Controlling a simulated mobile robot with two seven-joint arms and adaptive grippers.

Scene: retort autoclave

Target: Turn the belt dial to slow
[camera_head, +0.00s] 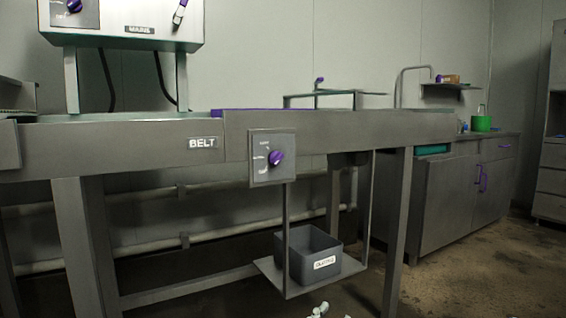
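The belt dial (276,158) is a purple knob on a grey square plate (262,174), fixed to the front of the conveyor frame. Small pale markings run down the plate's left side, too small to read. I cannot tell which marking the knob points at. A white "BELT" label (202,143) is on the frame to the left of the plate. I see neither of my grippers clearly, and nothing touches the dial.
A grey labelled bin (308,258) stands on a low shelf below the dial. A "MAINS" box (120,22) with another purple knob is at upper left. Cabinets (462,195) stand right. Small pale pieces (320,309), unclear what, show at the bottom edge.

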